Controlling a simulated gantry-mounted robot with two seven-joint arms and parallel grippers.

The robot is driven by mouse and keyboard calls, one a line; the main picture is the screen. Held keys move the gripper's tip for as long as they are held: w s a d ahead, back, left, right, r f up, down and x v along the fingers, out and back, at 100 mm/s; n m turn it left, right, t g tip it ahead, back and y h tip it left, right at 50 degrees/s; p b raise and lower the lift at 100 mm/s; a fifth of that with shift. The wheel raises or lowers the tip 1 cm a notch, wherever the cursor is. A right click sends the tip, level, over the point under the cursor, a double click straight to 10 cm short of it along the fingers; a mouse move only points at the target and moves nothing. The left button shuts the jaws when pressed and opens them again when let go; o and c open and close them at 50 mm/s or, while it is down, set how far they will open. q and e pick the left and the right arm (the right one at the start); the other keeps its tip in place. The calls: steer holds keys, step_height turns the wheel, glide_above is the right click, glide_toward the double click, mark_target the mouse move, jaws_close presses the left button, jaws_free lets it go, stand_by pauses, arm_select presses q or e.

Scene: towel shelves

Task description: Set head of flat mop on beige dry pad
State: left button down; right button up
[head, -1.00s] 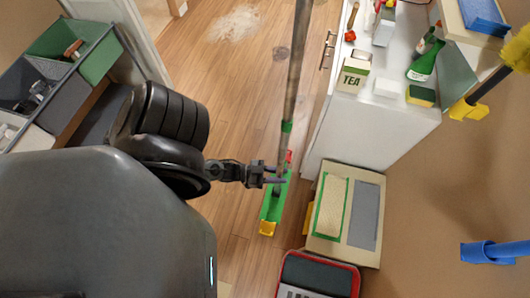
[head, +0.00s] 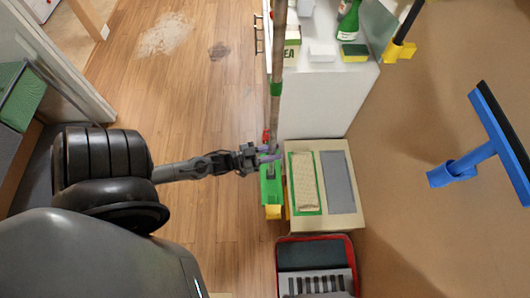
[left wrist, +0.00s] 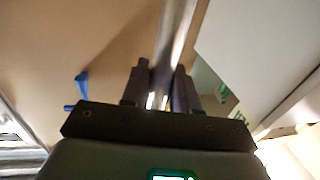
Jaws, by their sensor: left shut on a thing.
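My left gripper (head: 268,153) is shut on the pole of the flat mop (head: 277,70), low down near its head. The left wrist view also shows the metal pole (left wrist: 178,35) between the fingers. The green mop head (head: 270,185) with a yellow end hangs just left of a beige low box. The beige dry pad (head: 305,182), edged in green, lies on the left part of the box top. The head and the pad look apart; the height of the head above the floor is unclear. My right gripper is not seen.
A grey pad (head: 338,182) lies right of the beige pad on the box (head: 351,219). A red-edged case (head: 316,258) stands below it. A white cabinet (head: 315,95) with bottles and a sponge stands above. A blue squeegee (head: 465,165) is at the right wall.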

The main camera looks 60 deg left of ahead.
arm_select(q)
steer(key=w+d+b, duration=0.3)
steer(key=w+b, duration=0.1)
steer(key=w, duration=0.3)
steer(key=w+d+f+b, duration=0.1)
steer(key=w+d+b, duration=0.2)
steer(key=w, duration=0.4)
steer(key=shift+w+d+f+b, duration=0.15)
steer(key=shift+w+f+b, duration=0.2)
steer(key=shift+b, duration=0.15)
stand_by(0.4)
stand_by(0.4)
steer(key=shift+p, duration=0.7)
